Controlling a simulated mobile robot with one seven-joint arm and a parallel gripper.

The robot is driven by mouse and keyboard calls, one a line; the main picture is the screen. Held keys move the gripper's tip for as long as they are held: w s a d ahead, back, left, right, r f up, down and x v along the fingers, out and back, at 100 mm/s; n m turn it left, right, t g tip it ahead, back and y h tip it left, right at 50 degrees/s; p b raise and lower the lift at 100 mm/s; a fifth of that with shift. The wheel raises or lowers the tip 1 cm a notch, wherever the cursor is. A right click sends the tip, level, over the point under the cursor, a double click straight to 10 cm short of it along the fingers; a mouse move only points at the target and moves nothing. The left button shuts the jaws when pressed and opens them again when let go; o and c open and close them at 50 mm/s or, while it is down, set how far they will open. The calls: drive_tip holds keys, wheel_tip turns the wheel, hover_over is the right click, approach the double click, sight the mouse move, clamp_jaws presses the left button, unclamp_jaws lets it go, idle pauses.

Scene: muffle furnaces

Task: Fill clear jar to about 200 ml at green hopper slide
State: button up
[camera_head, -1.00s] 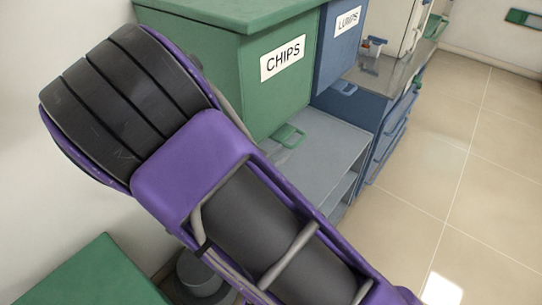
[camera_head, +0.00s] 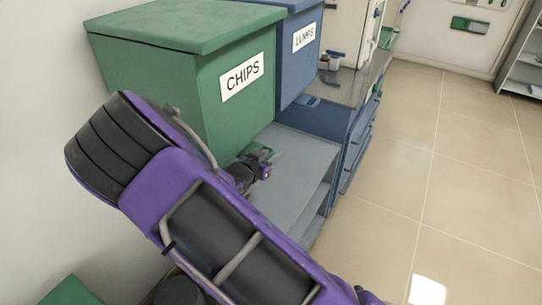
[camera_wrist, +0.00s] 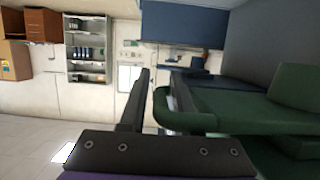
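The green hopper (camera_head: 170,75) labelled CHIPS stands at the upper left in the head view. Its green slide handle (camera_head: 262,151) sticks out below the hopper, over the grey shelf. My gripper (camera_head: 264,165) is at this handle, partly hidden behind my arm. In the wrist view, my gripper (camera_wrist: 156,100) has its dark fingers apart, with the front bar of the green handle (camera_wrist: 162,103) between them. I cannot tell whether the fingers touch the bar. I cannot make out the clear jar in either view.
The blue hopper (camera_head: 296,60) labelled LUMPS stands beyond the green one. A small pale container (camera_head: 335,61) is on the counter past it. The grey shelf (camera_head: 300,165) under the hoppers is bare where it shows. Tiled floor (camera_head: 430,150) lies clear at the right.

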clamp_jaws()
drive_tip(key=shift+d, duration=0.1)
idle(0.3)
drive_tip(key=shift+s+d, duration=0.9)
drive_tip(key=shift+d, duration=0.3)
idle(6.0)
